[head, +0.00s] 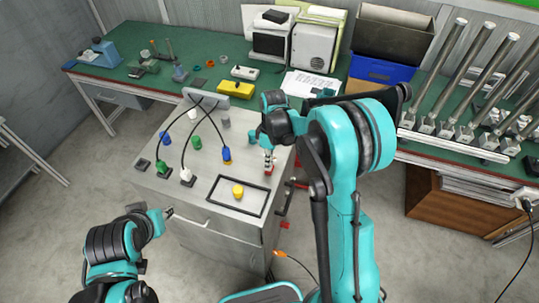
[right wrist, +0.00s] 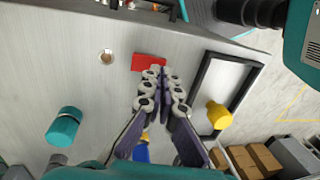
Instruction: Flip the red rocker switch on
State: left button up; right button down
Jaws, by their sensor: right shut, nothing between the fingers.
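The red rocker switch (right wrist: 148,61) is a small red block on the grey metal panel, at the top middle of the right wrist view. In the head view only a little of the red switch (head: 268,172) shows below my right gripper (head: 268,158). My right gripper (right wrist: 160,73) is shut and empty, its fingertips right at the switch's lower edge and partly covering it. I cannot tell whether they touch it, or which way the rocker is tilted. My left gripper (head: 168,212) is low at the left, apart from the panel; its finger opening is unclear.
The grey cabinet top (head: 212,172) also carries a yellow knob (head: 238,190) inside a black frame (head: 216,200), and several coloured plugs with black cables. A green workbench (head: 205,47) stands behind. Metal tubes (head: 475,60) stand at the right.

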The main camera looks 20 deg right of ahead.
jog(key=shift+f, duration=0.55)
jog(key=shift+s, duration=0.1)
jog(key=shift+s+a+f+t+h+b, duration=0.25)
jog(key=shift+f+t+h+b, duration=0.15)
jog(key=shift+f+t+b, duration=0.15)
jog(key=shift+r, duration=0.25)
jog(key=shift+w+d, duration=0.15)
jog(key=shift+w, duration=0.1)
jog(key=shift+w+d+r, duration=0.15)
jog(key=shift+w+d, duration=0.25)
jog(key=shift+w, duration=0.15)
jog(key=shift+r, duration=0.1)
